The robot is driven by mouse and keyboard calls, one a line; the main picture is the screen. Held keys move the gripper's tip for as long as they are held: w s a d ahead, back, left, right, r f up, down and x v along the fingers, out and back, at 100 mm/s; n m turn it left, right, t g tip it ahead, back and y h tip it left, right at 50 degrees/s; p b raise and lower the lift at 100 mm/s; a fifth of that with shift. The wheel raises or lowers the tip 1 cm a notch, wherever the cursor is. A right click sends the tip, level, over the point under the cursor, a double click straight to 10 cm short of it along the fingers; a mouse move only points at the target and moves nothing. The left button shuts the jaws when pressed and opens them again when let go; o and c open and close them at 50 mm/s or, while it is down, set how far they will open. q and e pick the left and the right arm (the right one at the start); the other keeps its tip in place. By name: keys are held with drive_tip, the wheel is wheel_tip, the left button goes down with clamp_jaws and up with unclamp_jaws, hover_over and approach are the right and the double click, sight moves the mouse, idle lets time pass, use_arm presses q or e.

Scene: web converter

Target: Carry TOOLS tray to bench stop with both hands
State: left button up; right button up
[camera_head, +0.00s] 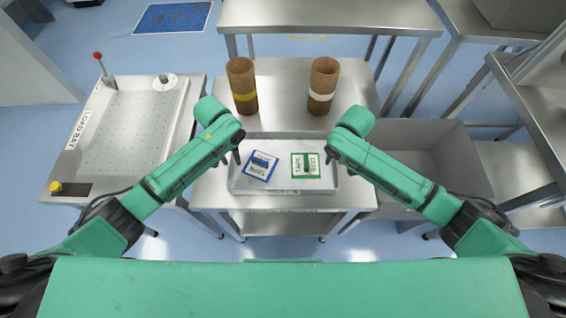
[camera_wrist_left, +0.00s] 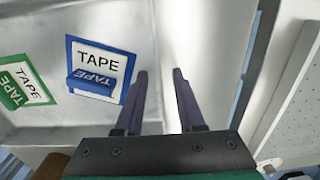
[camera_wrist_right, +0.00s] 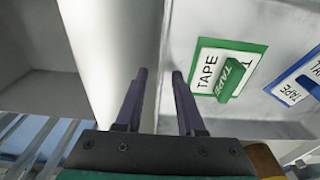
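The shallow grey metal tray (camera_head: 283,203) sits on the near part of the steel bench. I see no TOOLS lettering on it. Inside lie a blue-bordered TAPE card (camera_head: 260,165) with a blue block and a green-bordered TAPE card (camera_head: 306,166) with a green block. My left gripper (camera_head: 231,158) is open at the tray's left wall, and its parted fingers show in the left wrist view (camera_wrist_left: 161,72). My right gripper (camera_head: 337,161) is open at the right wall; its parted fingers show in the right wrist view (camera_wrist_right: 159,72). I cannot tell whether any finger touches the tray.
Two brown cylinders, one yellow-banded (camera_head: 241,80) and one white-banded (camera_head: 323,82), stand on the bench behind the tray. A perforated machine bed (camera_head: 125,120) is at left. A large grey bin (camera_head: 430,150) is right of the bench. Another steel table (camera_head: 330,14) stands behind.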

use_arm(q)
clamp_jaws()
use_arm(e)
clamp_jaws()
use_arm(q)
drive_tip(key=shift+w, duration=0.1)
use_arm(e)
drive_tip(key=shift+w, duration=0.1)
idle(0.8)
